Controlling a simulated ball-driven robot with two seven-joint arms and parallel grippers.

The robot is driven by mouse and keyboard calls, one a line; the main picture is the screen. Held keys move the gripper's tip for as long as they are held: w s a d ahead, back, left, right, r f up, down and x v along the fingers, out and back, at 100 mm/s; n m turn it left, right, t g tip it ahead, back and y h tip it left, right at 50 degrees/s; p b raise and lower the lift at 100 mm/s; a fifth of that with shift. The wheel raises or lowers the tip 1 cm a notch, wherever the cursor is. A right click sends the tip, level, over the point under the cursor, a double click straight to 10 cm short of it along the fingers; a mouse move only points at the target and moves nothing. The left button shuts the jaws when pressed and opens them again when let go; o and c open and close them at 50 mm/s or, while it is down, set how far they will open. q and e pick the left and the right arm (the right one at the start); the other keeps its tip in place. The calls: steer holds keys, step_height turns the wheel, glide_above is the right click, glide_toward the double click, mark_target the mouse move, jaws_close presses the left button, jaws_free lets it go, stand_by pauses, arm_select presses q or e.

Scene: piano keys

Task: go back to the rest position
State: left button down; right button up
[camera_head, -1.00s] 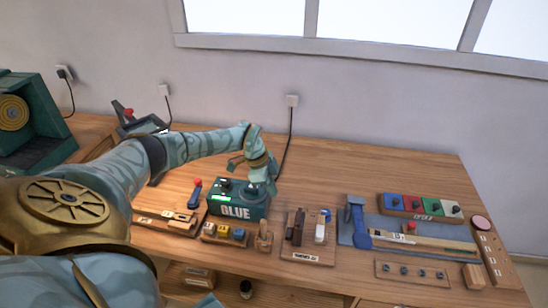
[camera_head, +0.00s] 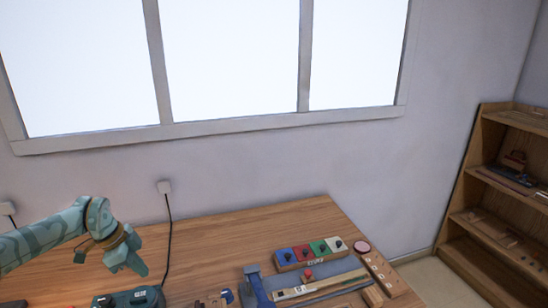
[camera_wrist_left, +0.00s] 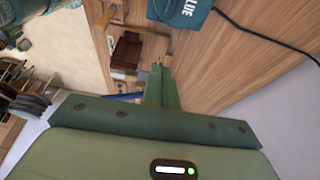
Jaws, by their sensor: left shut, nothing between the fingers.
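My left gripper (camera_head: 132,264) hangs at the end of my green arm at the lower left of the head view, above the wooden table. Its fingers are shut with nothing between them. A teal box with lettering (camera_head: 128,299) sits just below it in that picture, mostly cut off by the bottom edge. In the left wrist view the shut fingers (camera_wrist_left: 160,86) point away over the table, apart from the teal box (camera_wrist_left: 180,12) at the top. My right gripper is not in view.
The wooden table (camera_head: 215,240) has a bare stretch at its back. A wooden shelf (camera_head: 470,190) stands at far right.

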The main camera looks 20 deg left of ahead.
arm_select(q)
steer(key=w+d+m+t+h, duration=0.1)
steer(key=d+m+t+h, duration=0.25)
steer(key=d, duration=0.95)
steer(key=w+d+m+t+h, duration=0.2)
steer(key=d+m+h, duration=0.15)
steer(key=d, duration=0.95)
steer(key=s+d+r+n+t, duration=0.1)
steer(key=d+r+n+t, duration=0.2)
steer(key=d+r+t, duration=0.35)
steer(key=s+a+f+n+g+y, duration=0.45)
steer(key=s+a+y, duration=0.35)
steer(key=s, duration=0.4)
steer(key=s+a+f+n+g+y, duration=0.4)
steer(key=s+a+y, duration=0.3)
steer(key=s, duration=0.4)
steer(key=s+d+f+g+h+b, duration=0.1)
steer(key=s+d+f, duration=0.1)
steer(key=f, duration=1.2)
steer(key=s+d+f+g+h+b, duration=0.1)
steer(key=s+d+f+h, duration=0.15)
steer(key=f, duration=1.15)
steer(key=s+f+n+g+h+b, duration=0.1)
steer(key=s+f+n+g, duration=0.1)
steer(key=s+f, duration=1.5)
steer(key=s+n, duration=0.1)
steer(key=s, duration=0.1)
steer(key=shift+s+f+g, duration=0.3)
steer(key=shift+f+g, duration=0.05)
steer(key=shift+f, duration=0.05)
